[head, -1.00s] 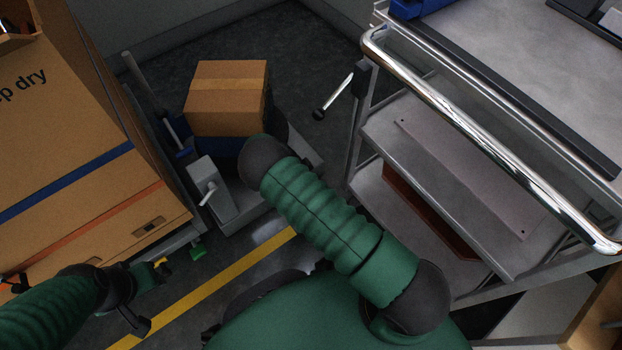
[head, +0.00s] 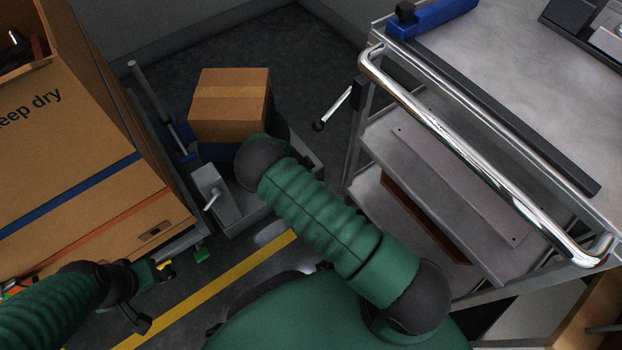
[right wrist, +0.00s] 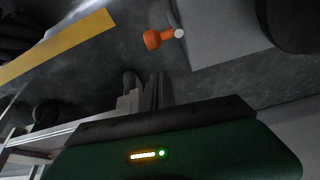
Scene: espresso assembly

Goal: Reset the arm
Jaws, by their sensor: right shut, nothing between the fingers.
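My right gripper (right wrist: 148,88) shows in the right wrist view as grey fingers past the dark edge of my green hand. It is shut with nothing between the fingers, over the dark floor. In the head view my right arm bends at a dark elbow, and its hand is hidden. My left arm comes in at the lower left, beside the large carton. Its dark end part (head: 134,312) shows, but its fingers cannot be made out.
A large carton (head: 75,165) stands at left. A small brown box (head: 229,103) sits on a grey wheeled unit (head: 222,205). A metal cart with a chrome rail (head: 470,145) fills the right. An orange knob (right wrist: 153,40) shows beside a grey block. Open floor carries a yellow line (head: 220,293).

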